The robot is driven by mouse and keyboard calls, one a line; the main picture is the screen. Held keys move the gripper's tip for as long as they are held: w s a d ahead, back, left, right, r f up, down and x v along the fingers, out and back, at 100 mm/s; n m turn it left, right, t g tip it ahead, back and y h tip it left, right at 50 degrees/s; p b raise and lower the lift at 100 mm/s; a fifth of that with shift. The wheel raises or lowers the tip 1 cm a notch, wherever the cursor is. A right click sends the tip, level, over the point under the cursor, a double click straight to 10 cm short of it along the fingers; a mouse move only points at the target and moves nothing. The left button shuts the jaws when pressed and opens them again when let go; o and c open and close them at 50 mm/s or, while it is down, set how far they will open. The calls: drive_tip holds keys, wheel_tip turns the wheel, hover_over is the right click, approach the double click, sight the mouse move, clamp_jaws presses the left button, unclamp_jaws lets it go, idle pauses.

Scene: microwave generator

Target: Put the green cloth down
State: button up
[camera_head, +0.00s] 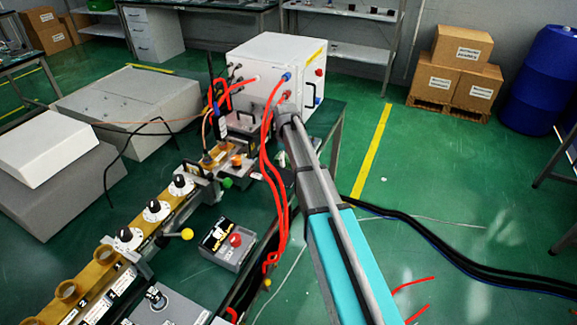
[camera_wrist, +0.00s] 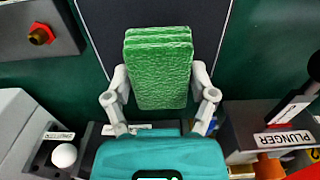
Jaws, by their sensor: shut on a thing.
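The green cloth (camera_wrist: 160,62) is a folded, textured block in the middle of the wrist view. My gripper (camera_wrist: 161,78) is shut on it, with one grey finger on each side. A dark flat panel with a pale edge (camera_wrist: 98,30) lies behind and beyond the cloth. I cannot tell how far the cloth is above it. In the head view my arm reaches toward the bench equipment, and I cannot make out the cloth or fingertips there.
The wrist view shows a grey box with a red button (camera_wrist: 40,35) at upper left, a white knob (camera_wrist: 64,155) at lower left and a PLUNGER-labelled block (camera_wrist: 272,140) at right. The head view shows a white cabinet (camera_head: 270,65) with red cables (camera_head: 268,150).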

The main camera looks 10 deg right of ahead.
sight(286, 164)
drive_tip(key=shift+w+f+b, duration=0.25)
drive_tip(key=shift+f+b, duration=0.05)
drive_tip(key=shift+f, duration=0.3)
drive_tip(key=shift+f+b, duration=1.2)
drive_tip(key=o, duration=0.9)
drive_tip(key=shift+f, duration=0.1)
wheel_tip(286, 164, up, 12)
drive_tip(key=p, duration=1.2)
drive_tip(key=shift+s, duration=0.1)
